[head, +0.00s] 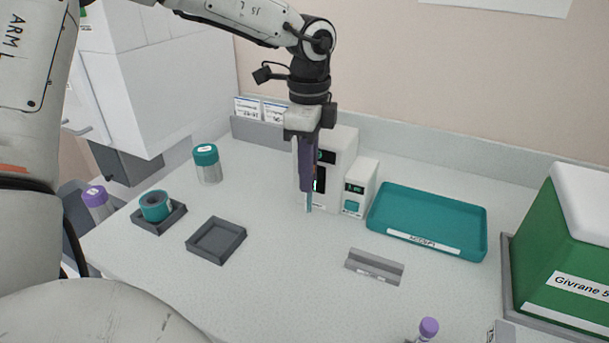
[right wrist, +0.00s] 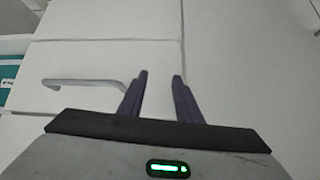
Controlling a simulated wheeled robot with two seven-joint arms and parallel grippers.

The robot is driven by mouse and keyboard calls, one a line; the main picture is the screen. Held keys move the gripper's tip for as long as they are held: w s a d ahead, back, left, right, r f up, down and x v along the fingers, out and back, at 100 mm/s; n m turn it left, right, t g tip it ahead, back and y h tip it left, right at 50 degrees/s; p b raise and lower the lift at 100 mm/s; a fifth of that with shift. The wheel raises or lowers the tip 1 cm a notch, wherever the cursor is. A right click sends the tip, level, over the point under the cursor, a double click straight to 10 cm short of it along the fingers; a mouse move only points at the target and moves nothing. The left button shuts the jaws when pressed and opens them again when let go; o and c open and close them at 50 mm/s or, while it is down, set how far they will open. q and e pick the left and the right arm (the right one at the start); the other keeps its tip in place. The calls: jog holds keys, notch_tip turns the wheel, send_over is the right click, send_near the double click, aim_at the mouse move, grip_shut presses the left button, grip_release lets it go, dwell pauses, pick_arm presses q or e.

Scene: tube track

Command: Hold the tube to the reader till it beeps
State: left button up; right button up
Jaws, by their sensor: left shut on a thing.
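My left gripper (head: 306,186) points straight down in the head view, shut on a slim tube. Only the tube's teal-tinted lower end (head: 309,203) shows below the fingers. Behind it stands a white reader-like device (head: 343,150) with a dark window and lit characters, partly hidden by the gripper. A smaller white box (head: 362,180) with a small green-lit display stands just right of it. I cannot tell whether the tube touches the device. My right gripper (right wrist: 161,76) is open and empty in the right wrist view, facing white cabinet fronts.
A teal tray (head: 440,197) stands right of the devices, with a grey slotted block (head: 374,267) before it. A green box (head: 570,240) stands far right.

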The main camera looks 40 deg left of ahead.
dwell(0.3)
pick_arm(q)
jog(key=s+d+r, duration=0.1)
jog(key=s+r, duration=0.3)
jog(key=r, duration=0.1)
jog(key=shift+s+d, duration=0.25)
jog(key=shift+s, duration=0.15)
dwell(0.3)
